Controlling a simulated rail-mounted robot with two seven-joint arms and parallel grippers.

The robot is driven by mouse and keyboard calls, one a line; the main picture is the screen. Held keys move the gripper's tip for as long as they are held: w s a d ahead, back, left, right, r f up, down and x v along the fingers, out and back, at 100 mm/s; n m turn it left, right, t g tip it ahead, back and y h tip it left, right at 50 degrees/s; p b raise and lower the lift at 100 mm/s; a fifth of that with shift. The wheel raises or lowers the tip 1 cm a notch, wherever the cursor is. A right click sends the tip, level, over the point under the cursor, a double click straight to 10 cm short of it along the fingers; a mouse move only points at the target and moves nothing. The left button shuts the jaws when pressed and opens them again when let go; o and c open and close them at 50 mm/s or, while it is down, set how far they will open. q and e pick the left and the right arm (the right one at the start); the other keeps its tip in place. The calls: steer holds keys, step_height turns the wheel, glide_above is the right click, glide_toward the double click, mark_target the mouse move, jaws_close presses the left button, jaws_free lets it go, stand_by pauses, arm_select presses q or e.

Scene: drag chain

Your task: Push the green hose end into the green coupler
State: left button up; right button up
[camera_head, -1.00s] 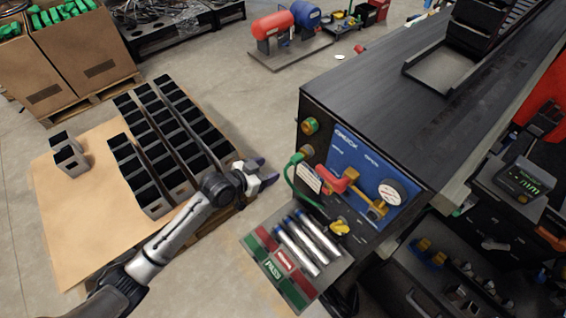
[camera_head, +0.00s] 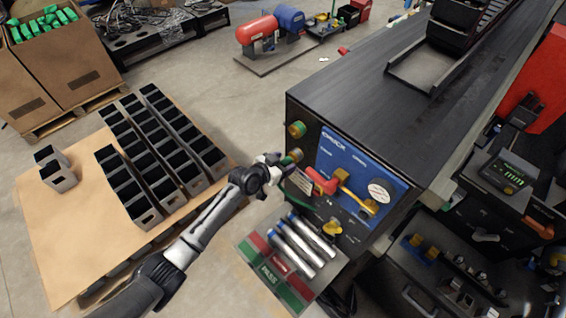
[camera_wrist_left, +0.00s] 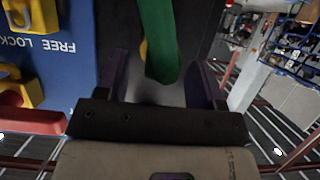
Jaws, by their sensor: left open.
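My left gripper (camera_head: 284,160) is at the left front of the black test bench, beside the green hose (camera_head: 303,204). In the left wrist view its open fingers (camera_wrist_left: 160,88) stand on either side of the green hose (camera_wrist_left: 162,40), with a gap still visible around it. In the head view the hose end is largely hidden by my gripper, and only part of the hose shows lower down. A round coupler with a green ring (camera_head: 297,129) is on the bench's front panel, just above my gripper. My right gripper is not in view.
A red lever (camera_head: 321,183), a yellow valve handle (camera_head: 345,176) and a white gauge (camera_head: 380,190) are on the panel close to the right of my gripper. A shelf with silver cylinders (camera_head: 293,250) is below. Black bins (camera_head: 150,160) stand on cardboard to the left.

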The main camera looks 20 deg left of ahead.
arm_select(q)
steer(key=c, duration=1.1)
